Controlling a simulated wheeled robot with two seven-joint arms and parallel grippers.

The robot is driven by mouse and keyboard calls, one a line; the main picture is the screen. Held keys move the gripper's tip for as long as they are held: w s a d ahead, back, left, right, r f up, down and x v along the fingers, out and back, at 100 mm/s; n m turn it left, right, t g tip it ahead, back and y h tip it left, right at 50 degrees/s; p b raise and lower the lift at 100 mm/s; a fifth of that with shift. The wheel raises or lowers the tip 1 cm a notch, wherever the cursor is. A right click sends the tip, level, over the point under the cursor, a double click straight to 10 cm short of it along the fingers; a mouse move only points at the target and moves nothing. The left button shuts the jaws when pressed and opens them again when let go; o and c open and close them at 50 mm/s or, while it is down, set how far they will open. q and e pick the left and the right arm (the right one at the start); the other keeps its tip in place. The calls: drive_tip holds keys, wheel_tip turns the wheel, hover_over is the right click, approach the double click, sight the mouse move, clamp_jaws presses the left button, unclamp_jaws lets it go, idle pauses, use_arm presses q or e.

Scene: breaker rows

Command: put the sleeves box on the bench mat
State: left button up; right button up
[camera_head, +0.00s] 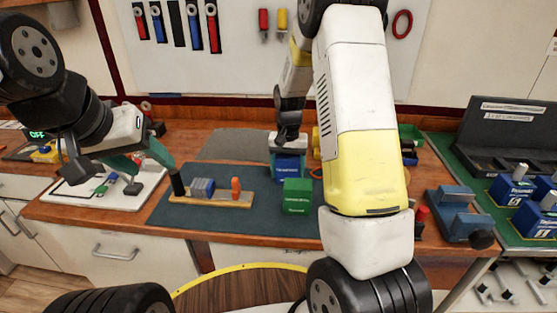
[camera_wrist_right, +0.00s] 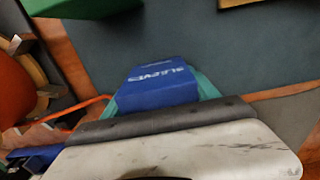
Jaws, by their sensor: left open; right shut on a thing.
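The sleeves box (camera_head: 287,168) is a small blue box. It is in my right gripper (camera_head: 287,150), at the back right part of the dark bench mat (camera_head: 230,218). In the right wrist view the sleeves box (camera_wrist_right: 160,85) sits between the green fingers with its white lettering showing, and the mat (camera_wrist_right: 230,60) lies beyond it. I cannot tell whether the box touches the mat. My left gripper (camera_head: 150,168) is open and empty, over the left end of the bench near the white board.
A green box (camera_head: 297,197) stands on the mat, just in front of the blue one. A wooden holder (camera_head: 212,198) with several parts lies on the mat's left. A white board (camera_head: 105,187) is at the left. The mat's front middle is clear.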

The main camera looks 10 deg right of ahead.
drive_tip(key=shift+f, duration=0.1)
drive_tip(key=o, duration=1.7)
wheel_tip(320, 180, up, 12)
drive_tip(key=shift+r, duration=0.2)
drive_tip(key=s+r+n+t, duration=0.1)
drive_tip(key=s+r, duration=0.3)
drive_tip(key=s, duration=0.4)
drive_tip(key=s+a+r+n+t+y, duration=0.1)
drive_tip(key=s+r+t, duration=0.2)
drive_tip(key=s, duration=0.5)
drive_tip(key=s+a+r+n+t+y, duration=0.1)
drive_tip(key=s+r+t, duration=0.1)
drive_tip(key=s+r, duration=0.3)
drive_tip(key=shift+s+a+r+n, duration=0.1)
drive_tip(key=shift+s+n, duration=0.1)
drive_tip(key=shift+s, duration=0.75)
drive_tip(key=shift+s+a+r+n, duration=0.1)
drive_tip(key=shift+s+n, duration=0.1)
drive_tip(key=shift+s, duration=0.7)
